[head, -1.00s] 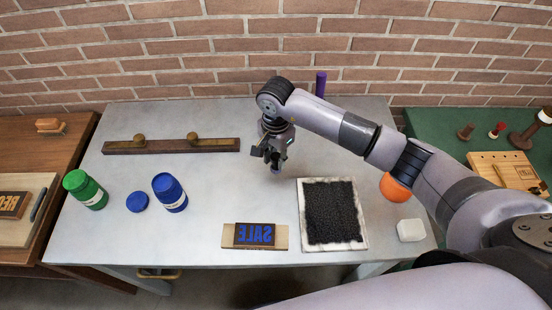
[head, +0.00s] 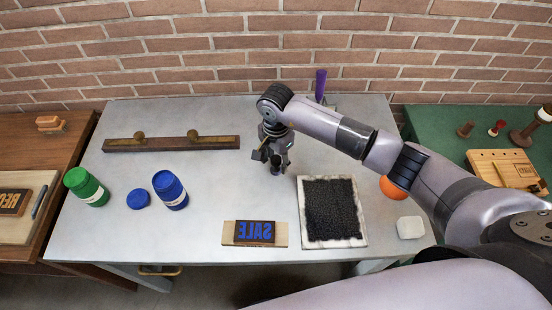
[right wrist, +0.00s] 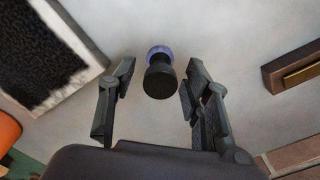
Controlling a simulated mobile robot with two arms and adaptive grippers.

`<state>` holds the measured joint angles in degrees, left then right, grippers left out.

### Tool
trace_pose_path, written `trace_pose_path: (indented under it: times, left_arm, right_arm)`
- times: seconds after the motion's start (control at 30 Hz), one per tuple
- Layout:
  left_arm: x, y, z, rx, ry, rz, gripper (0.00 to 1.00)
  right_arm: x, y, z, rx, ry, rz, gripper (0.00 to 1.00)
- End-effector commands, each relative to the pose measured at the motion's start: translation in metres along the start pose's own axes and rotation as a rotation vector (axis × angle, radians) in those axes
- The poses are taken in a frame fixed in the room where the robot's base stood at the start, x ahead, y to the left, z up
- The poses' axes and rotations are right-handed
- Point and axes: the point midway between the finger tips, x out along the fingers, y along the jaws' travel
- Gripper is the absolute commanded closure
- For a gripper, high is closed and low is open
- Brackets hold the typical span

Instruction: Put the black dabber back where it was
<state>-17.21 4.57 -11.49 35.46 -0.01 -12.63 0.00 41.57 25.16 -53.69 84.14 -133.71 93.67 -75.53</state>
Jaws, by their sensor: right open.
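The black dabber (right wrist: 158,82) shows in the right wrist view with its round dark knob towards me and a blue-purple rim at its far end. It also shows in the head view (head: 276,170), small and partly covered by my gripper, over the middle of the grey table. My right gripper (head: 272,158) points down at it. In the right wrist view my right gripper's fingers (right wrist: 160,72) are open on either side of the dabber, with a visible gap on both sides. My left gripper is out of view.
A black inked pad in a white frame (head: 360,238) lies right of the gripper. Blue (head: 170,192) and green (head: 86,187) jars stand left, a wooden bar (head: 165,144) behind. A purple handle (head: 320,85) stands at the back.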

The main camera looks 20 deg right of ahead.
Motion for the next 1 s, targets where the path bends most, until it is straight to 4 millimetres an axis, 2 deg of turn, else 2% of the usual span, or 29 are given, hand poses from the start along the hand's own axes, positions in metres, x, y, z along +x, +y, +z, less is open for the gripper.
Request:
trace_pose_path:
  times: [0.27,0.33,0.8,1.0]
  left_arm:
    - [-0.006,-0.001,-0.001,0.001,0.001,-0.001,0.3]
    - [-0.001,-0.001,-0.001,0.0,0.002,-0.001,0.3]
    - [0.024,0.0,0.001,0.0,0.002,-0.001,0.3]
    - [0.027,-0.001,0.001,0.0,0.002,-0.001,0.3]
  right_arm:
    - [-0.005,0.0,0.001,0.0,-0.001,0.001,0.55]
    - [-0.01,-0.001,-0.001,0.0,0.001,-0.003,0.55]
    - [-0.103,-0.001,-0.001,0.0,0.002,-0.004,0.55]
    - [-0.121,0.0,0.0,0.0,0.0,0.0,0.55]
